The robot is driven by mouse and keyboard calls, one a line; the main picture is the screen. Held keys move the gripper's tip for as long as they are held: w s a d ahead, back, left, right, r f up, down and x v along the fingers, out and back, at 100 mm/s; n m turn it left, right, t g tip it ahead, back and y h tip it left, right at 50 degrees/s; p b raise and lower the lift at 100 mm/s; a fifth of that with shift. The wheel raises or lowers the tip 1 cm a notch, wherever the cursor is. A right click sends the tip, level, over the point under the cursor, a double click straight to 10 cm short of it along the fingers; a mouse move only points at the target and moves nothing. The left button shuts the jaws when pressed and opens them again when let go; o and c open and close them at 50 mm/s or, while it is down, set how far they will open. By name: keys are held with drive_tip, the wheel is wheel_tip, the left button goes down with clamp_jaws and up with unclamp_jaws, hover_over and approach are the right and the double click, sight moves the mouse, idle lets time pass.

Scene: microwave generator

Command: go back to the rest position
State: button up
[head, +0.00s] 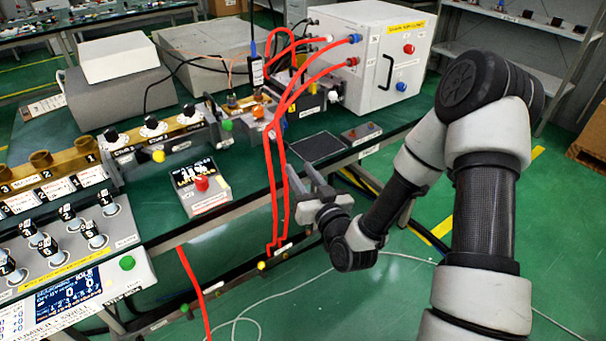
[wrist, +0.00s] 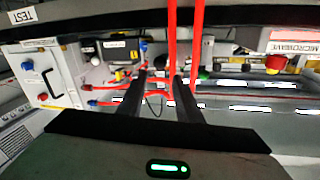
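My gripper (head: 301,172) is beside the green bench's front edge, right of two hanging red cables (head: 272,190). Its two fingers are spread apart, and I see nothing held. In the wrist view the fingers (wrist: 161,76) also stand apart. Red cables (wrist: 172,40) run down close to the right fingertip there; I cannot tell whether they touch it. My arm is bent, coming from the right of the head view. No marked rest position is visible.
The white cabinet (head: 375,62) stands on the bench at the back right. A red-button box (head: 202,187) sits left of the cables. A dark flat pad (head: 318,147) lies near the bench edge. Green floor (head: 400,300) below is mostly open, with a thin loose cable.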

drive_tip(key=shift+s+d, duration=0.2)
drive_tip(key=shift+s, duration=0.3)
